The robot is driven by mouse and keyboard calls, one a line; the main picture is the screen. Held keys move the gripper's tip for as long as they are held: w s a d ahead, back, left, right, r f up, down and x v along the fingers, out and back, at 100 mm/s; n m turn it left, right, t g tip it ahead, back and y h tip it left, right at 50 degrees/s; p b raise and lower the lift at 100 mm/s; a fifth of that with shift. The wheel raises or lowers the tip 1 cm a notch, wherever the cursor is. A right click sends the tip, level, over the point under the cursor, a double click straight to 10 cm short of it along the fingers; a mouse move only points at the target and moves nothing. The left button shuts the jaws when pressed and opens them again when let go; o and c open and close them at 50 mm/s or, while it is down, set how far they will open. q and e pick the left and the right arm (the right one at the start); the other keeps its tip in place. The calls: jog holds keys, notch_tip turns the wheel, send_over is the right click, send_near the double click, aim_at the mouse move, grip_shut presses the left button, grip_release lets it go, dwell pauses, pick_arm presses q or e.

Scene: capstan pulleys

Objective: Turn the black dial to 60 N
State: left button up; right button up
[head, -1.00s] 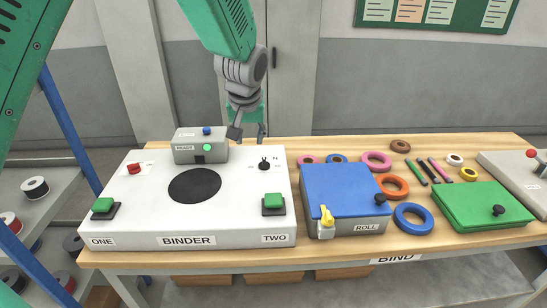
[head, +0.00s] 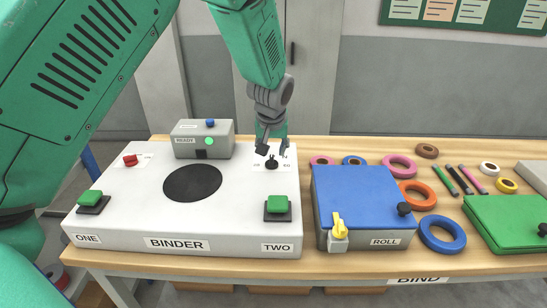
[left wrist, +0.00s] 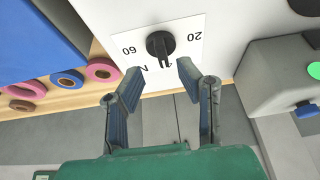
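The black dial (head: 271,164) sits on a white scale plate at the back right of the white binder box (head: 235,215). In the left wrist view the dial (left wrist: 160,44) shows upside-down marks 60 and 20 on either side and an N. Its pointer there points down between the fingers, towards the N side. My left gripper (head: 272,150) is open just behind and above the dial in the head view. In the left wrist view the open fingertips (left wrist: 158,72) are short of the knob, one on each side of its line, apparently not touching it. My right gripper is not in view.
A grey READY box (head: 203,150) stands left of the dial. The binder also has a red knob (head: 130,160), two green buttons (head: 278,204) and a black disc (head: 192,183). The blue ROLL box (head: 362,195) is close on the right, with tape rolls (head: 442,234) beyond.

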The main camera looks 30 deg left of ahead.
aim_at(271, 158)
pick_arm(q)
jog(key=x, duration=0.4)
jog(key=shift+a+f, duration=0.1)
jog(key=shift+a, duration=0.1)
jog(key=shift+d, duration=0.1)
jog(key=shift+c, duration=0.8)
jog(key=shift+s+d, duration=0.1)
grip_shut()
